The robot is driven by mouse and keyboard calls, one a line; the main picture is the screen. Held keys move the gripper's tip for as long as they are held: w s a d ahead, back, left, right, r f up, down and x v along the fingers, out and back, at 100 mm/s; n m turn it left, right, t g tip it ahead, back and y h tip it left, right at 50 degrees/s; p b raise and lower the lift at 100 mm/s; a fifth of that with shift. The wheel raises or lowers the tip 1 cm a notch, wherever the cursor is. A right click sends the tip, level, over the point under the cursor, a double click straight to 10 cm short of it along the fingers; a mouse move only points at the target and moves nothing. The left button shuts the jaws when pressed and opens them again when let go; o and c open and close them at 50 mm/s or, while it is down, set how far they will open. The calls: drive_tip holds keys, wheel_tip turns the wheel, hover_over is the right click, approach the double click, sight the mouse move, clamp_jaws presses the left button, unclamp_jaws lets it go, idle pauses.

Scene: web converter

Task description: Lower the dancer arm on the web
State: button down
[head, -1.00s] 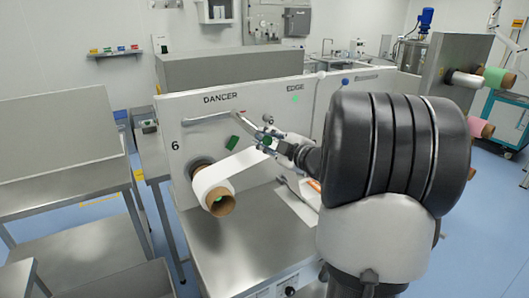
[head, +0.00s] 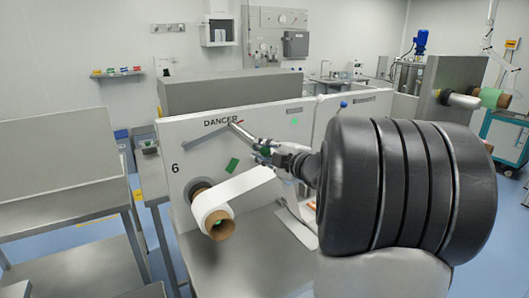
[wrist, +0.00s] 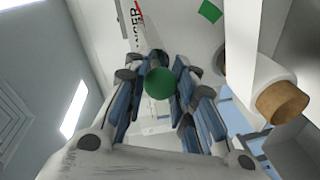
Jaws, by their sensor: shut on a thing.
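The dancer arm (head: 205,132) is a thin grey bar on the white panel's face, under the DANCER label. It slants up from its left end to its right end, which crosses the label. A light rod (head: 243,134) comes out from the right end toward my gripper (head: 264,151). In the wrist view, my gripper (wrist: 160,84) is shut around the rod's end, which carries a round green knob (wrist: 160,83). The white web (head: 243,186) runs from a roll on a brown core (head: 219,225) below. My wrist hides part of the panel.
A green square (head: 232,165) is on the panel between dancer arm and web. The panel (head: 175,135) stands on a steel bench (head: 225,265). Steel tables are at left.

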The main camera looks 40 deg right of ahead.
drive_tip(key=c, duration=1.3)
unclamp_jaws()
drive_tip(key=shift+s, duration=0.1)
drive_tip(key=s+a+r, duration=0.1)
drive_tip(key=s, duration=1)
drive_tip(key=shift+s+a+r, duration=0.3)
drive_tip(key=shift+s+a, duration=0.05)
drive_tip(key=shift+a, duration=0.05)
